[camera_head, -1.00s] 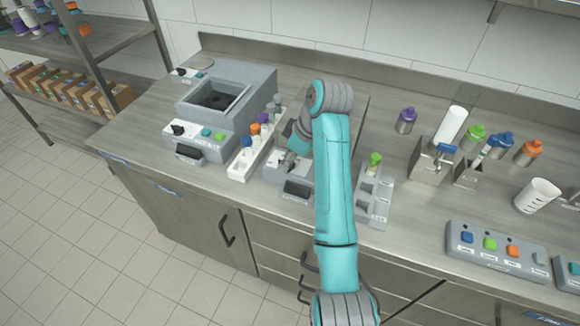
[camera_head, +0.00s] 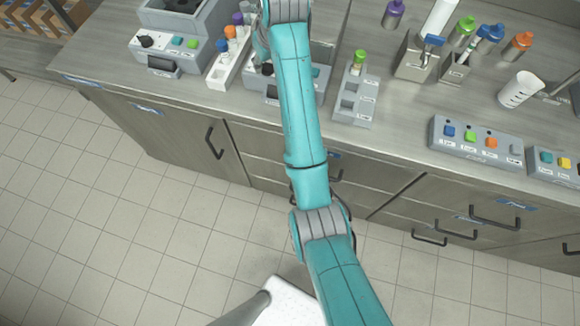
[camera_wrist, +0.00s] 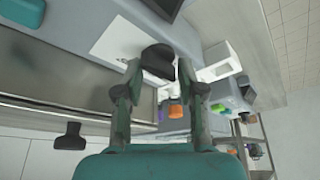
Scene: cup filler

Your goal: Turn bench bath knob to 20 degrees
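A black knob (camera_wrist: 157,60) on a white panel (camera_wrist: 118,43) of a grey device shows in the wrist view. My gripper (camera_wrist: 159,72) has one finger on each side of this knob, with small gaps visible; contact cannot be told. In the head view my arm covers much of the middle grey device (camera_head: 259,88), which shows a dark knob (camera_head: 267,69) beside the arm. My fingers are mostly hidden there. No angle marks can be read, so the knob's setting cannot be told.
A larger grey device (camera_head: 205,42) with its own black knob stands to the left. A white rack (camera_head: 222,72) with coloured caps is between them. A grey rack (camera_head: 357,95) with a green-capped vial is right of my arm. Button boxes (camera_head: 476,140) stand farther right.

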